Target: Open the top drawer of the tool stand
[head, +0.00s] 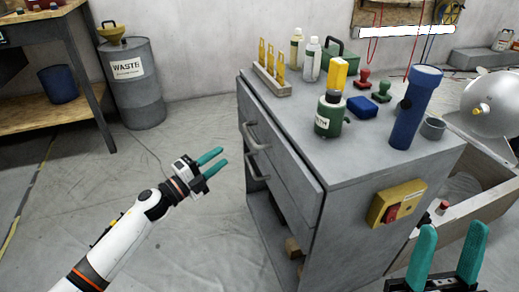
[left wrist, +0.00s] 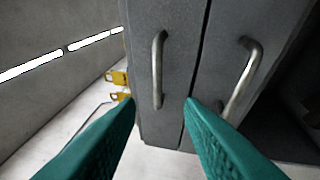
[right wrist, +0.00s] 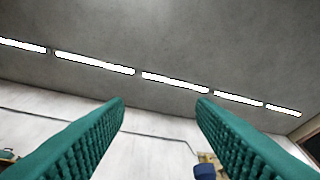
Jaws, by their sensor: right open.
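The grey tool stand (head: 355,155) stands right of centre in the head view. Its top drawer (head: 285,150) has a curved metal handle on its front, and a second handle shows below it. In the left wrist view, the upper handle (left wrist: 158,72) is on the left panel and the lower handle (left wrist: 241,80) on the right panel, with a dark gap between the panels. My left gripper (head: 218,160) is open and empty, left of the handles and apart from them. My right gripper (head: 448,250) is open and empty in front of the stand's right side.
Bottles, a blue flashlight (head: 415,108), stamps and a yellow-tagged rack (head: 272,78) stand on the stand's top. A yellow switch box (head: 396,203) sticks out from its side. An open bin (head: 480,195) lies to the right. A waste drum (head: 130,85) and workbench are at the left; floor between is clear.

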